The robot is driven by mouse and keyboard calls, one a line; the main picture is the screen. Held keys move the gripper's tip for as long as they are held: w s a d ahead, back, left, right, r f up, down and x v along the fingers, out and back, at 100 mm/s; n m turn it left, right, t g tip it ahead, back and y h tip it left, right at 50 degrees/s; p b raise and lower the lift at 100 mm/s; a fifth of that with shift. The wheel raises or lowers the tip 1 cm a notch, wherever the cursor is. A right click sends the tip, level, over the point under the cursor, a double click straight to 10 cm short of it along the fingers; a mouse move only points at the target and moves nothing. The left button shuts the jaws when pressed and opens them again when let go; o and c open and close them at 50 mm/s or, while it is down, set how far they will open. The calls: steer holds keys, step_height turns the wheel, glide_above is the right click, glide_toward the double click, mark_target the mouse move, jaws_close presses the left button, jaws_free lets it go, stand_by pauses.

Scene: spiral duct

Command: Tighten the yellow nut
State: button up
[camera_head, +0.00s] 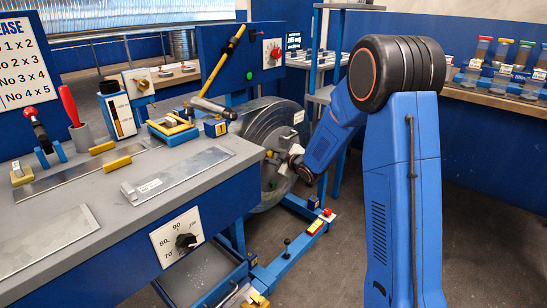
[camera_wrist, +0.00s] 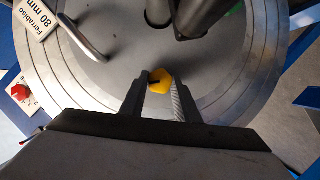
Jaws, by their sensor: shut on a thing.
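The yellow nut (camera_wrist: 159,77) shows in the wrist view between the fingertips of my gripper (camera_wrist: 160,86), in front of a large round grey disc (camera_wrist: 100,85). My gripper is shut on the nut. In the head view my arm reaches down and left to the front of the large metal coil (camera_head: 268,120), and my gripper (camera_head: 284,160) is at its hub. The nut is too small and too covered to make out surely there. The nut's thread is hidden.
A grey workbench (camera_head: 150,160) with metal sheets and tools stands at left. A blue machine panel with a red dial (camera_head: 273,52) rises behind it. A low blue frame (camera_head: 290,255) runs along the floor. A curved metal handle (camera_wrist: 86,40) and dark cylinders (camera_wrist: 195,15) lie near my gripper.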

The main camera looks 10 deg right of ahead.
steer(key=shift+w+d+m+g+y, duration=0.15)
steer(key=shift+m+g+y, duration=0.45)
steer(key=shift+m, duration=0.6)
steer(key=m+g+y, duration=0.1)
steer(key=m, duration=0.1)
steer(key=m+y, duration=0.1)
steer(key=m, duration=0.1)
steer(key=shift+d+g, duration=0.2)
steer(key=shift+g, duration=0.2)
steer(key=m+g+y, duration=0.1)
steer(key=m+y, duration=0.1)
steer(key=m, duration=0.1)
steer(key=shift+w, duration=0.15)
steer(key=m+y, duration=0.1)
steer(key=m, duration=0.2)
steer(key=shift+d+f+g+y, duration=0.1)
steer(key=shift+d+g+y, duration=0.05)
steer(key=shift+g+y, duration=0.2)
steer(key=shift+m, duration=0.3)
steer(key=o, duration=1.1)
steer(key=shift+c, duration=0.2)
